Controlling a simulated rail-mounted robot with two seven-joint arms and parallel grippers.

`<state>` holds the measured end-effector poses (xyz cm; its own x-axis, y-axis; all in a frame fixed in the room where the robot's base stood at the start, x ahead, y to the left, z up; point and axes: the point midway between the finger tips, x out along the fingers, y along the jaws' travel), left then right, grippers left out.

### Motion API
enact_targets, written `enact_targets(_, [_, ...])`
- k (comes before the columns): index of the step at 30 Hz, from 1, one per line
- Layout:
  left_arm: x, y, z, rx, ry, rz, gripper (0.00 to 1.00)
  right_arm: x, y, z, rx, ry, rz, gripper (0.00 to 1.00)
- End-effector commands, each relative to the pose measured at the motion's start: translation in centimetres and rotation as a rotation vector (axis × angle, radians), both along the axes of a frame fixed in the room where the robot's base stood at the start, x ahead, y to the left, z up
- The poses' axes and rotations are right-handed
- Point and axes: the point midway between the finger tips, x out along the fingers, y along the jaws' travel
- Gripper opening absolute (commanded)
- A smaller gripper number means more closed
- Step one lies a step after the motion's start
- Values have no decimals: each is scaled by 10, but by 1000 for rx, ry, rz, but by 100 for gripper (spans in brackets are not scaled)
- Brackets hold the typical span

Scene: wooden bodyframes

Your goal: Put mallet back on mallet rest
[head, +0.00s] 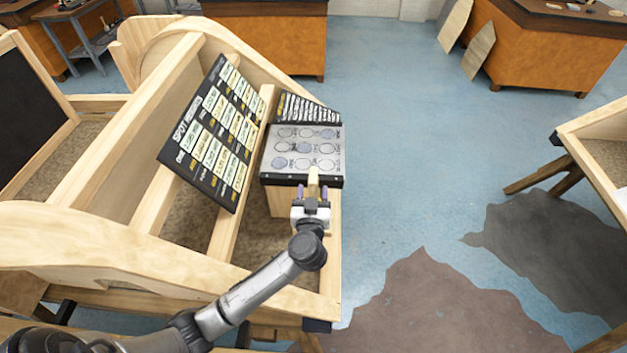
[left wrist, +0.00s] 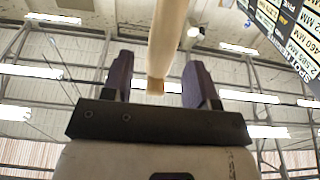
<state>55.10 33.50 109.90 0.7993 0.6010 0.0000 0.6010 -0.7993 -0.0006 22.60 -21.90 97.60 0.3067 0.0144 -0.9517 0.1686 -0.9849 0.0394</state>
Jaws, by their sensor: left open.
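A pale wooden handle, seemingly the mallet's (head: 313,180), shows at the front edge of the grey-topped box. In the left wrist view the handle (left wrist: 166,45) comes down from the top, its end between and beyond the finger tips. My left gripper (head: 311,194) is open, with its two purple fingers on either side of the handle. In the left wrist view there are gaps between the handle and both fingers (left wrist: 158,72). The mallet's head is not visible, and I cannot make out the mallet rest. My right gripper is not in view.
The grey-topped box (head: 281,162) with printed circles stands in a wooden frame (head: 152,240). A dark sign board (head: 183,150) leans to its left. Blue floor (head: 420,150) lies open to the right, with another wooden frame (head: 598,125) at the right edge.

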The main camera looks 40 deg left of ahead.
Motion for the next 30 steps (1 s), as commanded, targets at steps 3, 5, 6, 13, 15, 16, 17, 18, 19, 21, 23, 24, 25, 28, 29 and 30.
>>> enact_targets(3, [-19,-14,0,-3,2,-1,53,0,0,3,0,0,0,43])
enact_targets(5, [-26,-20,0,-2,1,-1,53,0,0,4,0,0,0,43])
enact_targets(6, [-31,-23,0,-3,2,-1,53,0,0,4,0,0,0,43])
enact_targets(13, [-50,-38,0,-1,0,0,53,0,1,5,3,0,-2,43])
enact_targets(15, [-53,-40,0,-1,-1,0,53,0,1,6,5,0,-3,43])
enact_targets(16, [-54,-40,0,-1,-1,1,53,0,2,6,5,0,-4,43])
enact_targets(17, [-55,-41,0,-1,-1,1,53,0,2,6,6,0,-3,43])
enact_targets(18, [-55,-41,0,-1,-1,1,53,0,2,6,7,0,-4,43])
enact_targets(19, [-56,-41,0,-1,-1,1,53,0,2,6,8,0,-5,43])
enact_targets(21, [-56,-42,1,1,-6,-4,53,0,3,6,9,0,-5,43])
enact_targets(23, [-56,-44,4,4,-29,-20,53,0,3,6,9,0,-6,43])
enact_targets(24, [-57,-47,8,12,-57,-41,53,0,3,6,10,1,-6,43])
enact_targets(25, [-58,-50,13,19,-86,-65,53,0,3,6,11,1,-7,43])
enact_targets(28, [-64,-68,32,53,-212,-193,53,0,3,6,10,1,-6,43])
enact_targets(29, [-67,-76,39,66,-253,-247,53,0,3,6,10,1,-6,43])
enact_targets(30, [-72,-88,48,85,-303,-328,53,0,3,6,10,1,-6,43])
